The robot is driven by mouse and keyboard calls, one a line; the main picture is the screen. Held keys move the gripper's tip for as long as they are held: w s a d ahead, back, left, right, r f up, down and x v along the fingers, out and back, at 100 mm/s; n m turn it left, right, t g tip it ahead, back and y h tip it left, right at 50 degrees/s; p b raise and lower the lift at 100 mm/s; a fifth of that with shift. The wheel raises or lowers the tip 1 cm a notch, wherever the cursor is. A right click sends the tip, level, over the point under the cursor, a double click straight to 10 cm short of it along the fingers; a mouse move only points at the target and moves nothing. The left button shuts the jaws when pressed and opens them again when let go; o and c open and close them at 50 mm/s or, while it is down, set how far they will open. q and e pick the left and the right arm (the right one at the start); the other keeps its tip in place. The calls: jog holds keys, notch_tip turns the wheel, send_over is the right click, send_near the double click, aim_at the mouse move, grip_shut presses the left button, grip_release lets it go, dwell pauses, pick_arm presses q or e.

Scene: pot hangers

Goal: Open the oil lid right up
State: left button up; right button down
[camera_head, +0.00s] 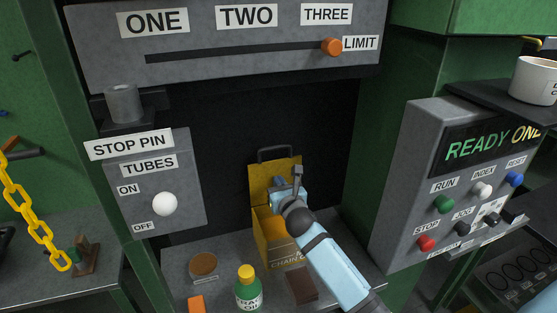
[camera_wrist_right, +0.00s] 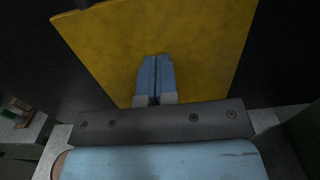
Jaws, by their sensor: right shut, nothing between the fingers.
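The yellow chain oil box (camera_head: 265,235) stands on the grey shelf in the recess, its label partly hidden by my right arm. Its yellow lid (camera_head: 262,173) stands up at the back of the box, with a dark handle (camera_head: 274,150) at its top edge. The lid also fills much of the right wrist view (camera_wrist_right: 205,50). My right gripper (camera_head: 278,189) is in front of the lid, over the box. In the right wrist view its blue fingers (camera_wrist_right: 156,60) are together and empty, pointing at the lid face; I cannot tell whether they touch it. My left gripper is not in view.
A green bottle with a yellow cap (camera_head: 248,287), a brown round tin (camera_head: 203,266), an orange block (camera_head: 197,304) and a dark brown block (camera_head: 301,284) are around the box. Control panels (camera_head: 155,185) flank the recess. A yellow chain (camera_head: 30,215) hangs at left.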

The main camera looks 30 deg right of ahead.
jog(key=shift+p+v, duration=1.4)
jog(key=shift+v, duration=4.55)
jog(key=shift+f, duration=0.1)
jog(key=s+a+f+m+g+y, duration=0.2)
jog(key=s+a+f+m, duration=0.3)
jog(key=m, duration=0.5)
jog(key=s+a+f+m+g+y+p, duration=0.1)
jog(key=s+a+f+m+g+y, duration=0.1)
jog(key=s+a+f+m, duration=0.3)
jog(key=s+a+f+m+g+y, duration=0.2)
jog(key=s+a+f+m, duration=0.3)
jog(key=s+f+m, duration=0.3)
jog(key=s+m+y, duration=0.1)
jog(key=s+m, duration=0.2)
jog(key=m, duration=0.4)
jog(key=shift+s+a+f+y+p, duration=0.25)
jog(key=shift+s+y+p, duration=0.05)
